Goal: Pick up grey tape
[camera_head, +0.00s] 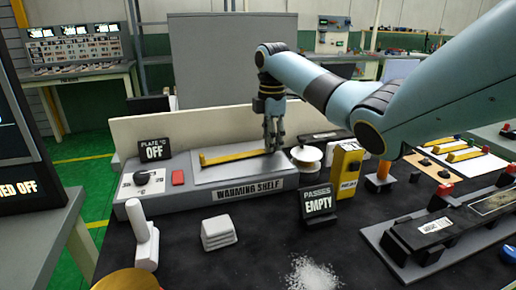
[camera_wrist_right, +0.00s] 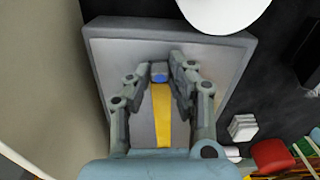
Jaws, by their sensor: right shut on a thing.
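My right gripper (camera_head: 272,146) reaches down over the right end of a yellow strip (camera_head: 230,156) on the warming shelf's grey plate (camera_head: 210,178). In the right wrist view, its fingers (camera_wrist_right: 159,70) close around a small grey piece with a blue face (camera_wrist_right: 159,73) at the strip's end. The yellow strip (camera_wrist_right: 161,115) runs back between the fingers. I cannot tell whether this grey piece is tape or part of the strip. A pale roll (camera_head: 305,154) stands just right of the gripper, apart from it. My left gripper is not in view.
A yellow box (camera_head: 346,170) and a black "PASSES EMPTY" sign (camera_head: 319,204) stand right of the shelf. A white block stack (camera_head: 218,232) and white upright handle (camera_head: 143,235) stand in front. A black fixture (camera_head: 435,235) is at right. A low pale panel (camera_head: 190,126) stands behind the shelf.

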